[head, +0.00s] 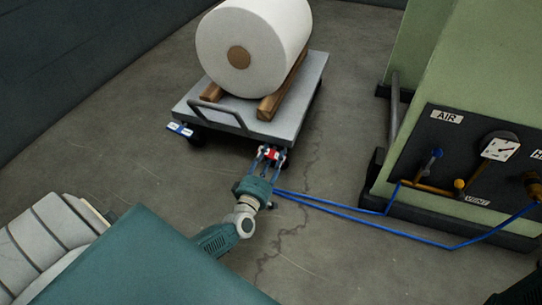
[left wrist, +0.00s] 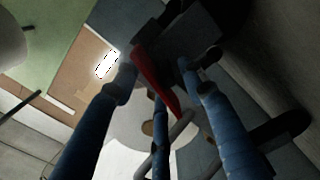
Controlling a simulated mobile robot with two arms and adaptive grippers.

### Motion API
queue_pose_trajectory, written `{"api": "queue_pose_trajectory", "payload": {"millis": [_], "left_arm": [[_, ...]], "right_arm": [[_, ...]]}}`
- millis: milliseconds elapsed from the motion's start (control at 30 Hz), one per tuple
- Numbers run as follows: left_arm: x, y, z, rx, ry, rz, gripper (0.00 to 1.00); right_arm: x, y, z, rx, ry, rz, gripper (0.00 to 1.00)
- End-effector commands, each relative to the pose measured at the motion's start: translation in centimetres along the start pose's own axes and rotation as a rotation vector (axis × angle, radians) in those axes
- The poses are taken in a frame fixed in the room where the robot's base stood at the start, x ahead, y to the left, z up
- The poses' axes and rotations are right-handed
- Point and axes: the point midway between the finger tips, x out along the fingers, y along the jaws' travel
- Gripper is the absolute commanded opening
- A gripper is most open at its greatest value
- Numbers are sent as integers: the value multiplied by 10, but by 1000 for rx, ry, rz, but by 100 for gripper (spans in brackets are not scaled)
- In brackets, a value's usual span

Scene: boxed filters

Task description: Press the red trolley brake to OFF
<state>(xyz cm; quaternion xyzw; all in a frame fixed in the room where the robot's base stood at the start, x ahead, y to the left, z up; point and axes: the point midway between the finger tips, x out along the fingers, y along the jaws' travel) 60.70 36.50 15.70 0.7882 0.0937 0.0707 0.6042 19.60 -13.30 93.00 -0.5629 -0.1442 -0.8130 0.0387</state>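The grey trolley (head: 294,122) stands in the upper middle of the head view. Its red brake (head: 270,154) is at the near edge, low down, partly covered by my left gripper's fingers. In the left wrist view the brake shows as a long red lever (left wrist: 153,78) between the fingers. My left gripper (head: 268,156) reaches up to it with blue fingers spread apart and holding nothing. The fingertips are beside the lever; I cannot tell whether any touches it.
A large white roll (head: 285,40) lies on wooden rails (head: 284,88) on the trolley. A green machine (head: 460,70) with an air panel stands right. A blue hose (head: 370,226) runs across the floor from the panel towards my left gripper. Floor left of the trolley is clear.

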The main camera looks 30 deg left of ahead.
Motion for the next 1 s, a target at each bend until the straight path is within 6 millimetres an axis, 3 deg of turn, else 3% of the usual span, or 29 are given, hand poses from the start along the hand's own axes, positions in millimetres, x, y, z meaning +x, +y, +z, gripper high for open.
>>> {"api": "queue_pose_trajectory", "payload": {"millis": [367,467,800,1000], "left_arm": [[-5,0,0,-4,0,0,46],[-18,0,0,-4,0,-1,46],[-90,-1,0,-2,-1,-3,46],[-114,0,0,-2,0,0,46]], "right_arm": [[-1,1,2,1,-6,3,0],[-1,1,2,1,-4,3,0],[0,0,1,1,-2,1,0],[0,0,0,1,-1,1,0]]}}
